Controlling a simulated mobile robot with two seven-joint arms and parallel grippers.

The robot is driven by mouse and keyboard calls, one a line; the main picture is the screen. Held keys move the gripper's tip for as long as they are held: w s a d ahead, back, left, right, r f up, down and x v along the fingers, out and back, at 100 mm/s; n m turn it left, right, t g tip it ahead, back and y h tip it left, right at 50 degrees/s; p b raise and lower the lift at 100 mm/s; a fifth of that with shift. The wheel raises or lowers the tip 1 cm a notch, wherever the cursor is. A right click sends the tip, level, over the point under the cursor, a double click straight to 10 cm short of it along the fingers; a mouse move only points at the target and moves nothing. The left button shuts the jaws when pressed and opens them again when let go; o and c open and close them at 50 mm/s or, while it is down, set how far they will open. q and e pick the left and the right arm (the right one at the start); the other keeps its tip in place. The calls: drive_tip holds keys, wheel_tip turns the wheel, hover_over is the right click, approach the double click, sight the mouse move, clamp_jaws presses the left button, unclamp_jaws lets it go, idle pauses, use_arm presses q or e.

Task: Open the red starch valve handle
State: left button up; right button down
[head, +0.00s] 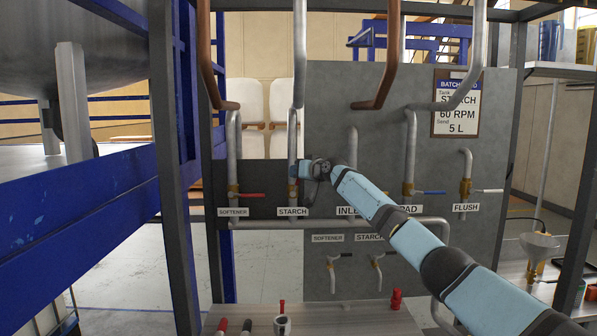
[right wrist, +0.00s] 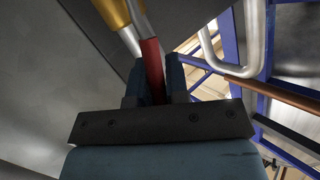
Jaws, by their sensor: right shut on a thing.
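The red starch valve handle (right wrist: 152,58) shows in the right wrist view, between the two dark fingers of my right gripper (right wrist: 152,80). The gripper is shut on it. A brass valve body (right wrist: 113,12) and a pale metal pipe lie beside the handle's far end. In the head view my right gripper (head: 300,170) is at the vertical pipe above the STARCH label (head: 292,211). My left gripper is not in view.
Another red lever (head: 250,195) is close left, above the SOFTENER label. A blue lever (head: 430,193) and a white lever (head: 490,190) are to the right. A horizontal pipe (head: 330,224) runs below the labels. A bench (head: 340,318) with small red items stands in front.

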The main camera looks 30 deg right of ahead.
drive_tip(key=shift+a, duration=0.1)
drive_tip(key=shift+f, duration=0.1)
idle(0.3)
drive_tip(key=c, duration=1.1)
unclamp_jaws()
drive_tip(key=shift+w, duration=0.1)
drive_tip(key=b+v, duration=0.3)
drive_tip(key=v, duration=1.1)
drive_tip(key=shift+b, duration=0.35)
drive_tip(key=shift+w, duration=0.1)
